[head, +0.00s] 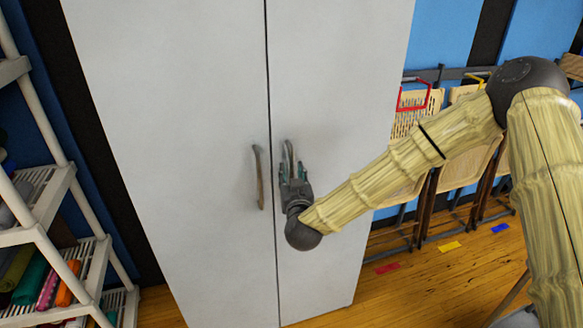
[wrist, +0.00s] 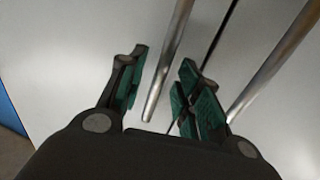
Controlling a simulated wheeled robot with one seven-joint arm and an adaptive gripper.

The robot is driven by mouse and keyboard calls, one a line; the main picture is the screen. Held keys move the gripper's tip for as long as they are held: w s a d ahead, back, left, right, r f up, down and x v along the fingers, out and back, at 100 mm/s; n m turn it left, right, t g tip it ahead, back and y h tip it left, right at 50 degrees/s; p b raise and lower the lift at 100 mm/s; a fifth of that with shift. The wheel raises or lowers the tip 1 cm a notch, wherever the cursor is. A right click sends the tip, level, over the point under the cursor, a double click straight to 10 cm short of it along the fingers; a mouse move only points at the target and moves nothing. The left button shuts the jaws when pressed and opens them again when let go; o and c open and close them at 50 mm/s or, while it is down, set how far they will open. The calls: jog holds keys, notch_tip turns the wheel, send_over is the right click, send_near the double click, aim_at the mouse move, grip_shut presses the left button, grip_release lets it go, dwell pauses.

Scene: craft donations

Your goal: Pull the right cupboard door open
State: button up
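The tall light grey cupboard has a left door (head: 180,130) and a right door (head: 335,90), both shut along a dark centre seam. The right door's metal bar handle (head: 288,148) is partly hidden behind my gripper (head: 294,170). In the wrist view, my gripper (wrist: 163,62) is open, with green-padded fingers on either side of this handle (wrist: 167,60). Gaps show between the bar and the fingers. The left door's handle (head: 259,178) stands free just left of the seam; it also shows in the wrist view (wrist: 275,68), right of the seam.
A white shelf rack (head: 50,195) with coloured rolls stands at the left. Folded wooden chairs (head: 465,165) hang or lean along the blue wall at the right. Wooden floor (head: 440,285) with small coloured marks lies open at the lower right, partly behind my arm.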

jog(key=shift+w+a, duration=0.1)
jog(key=shift+w, duration=0.7)
grip_shut()
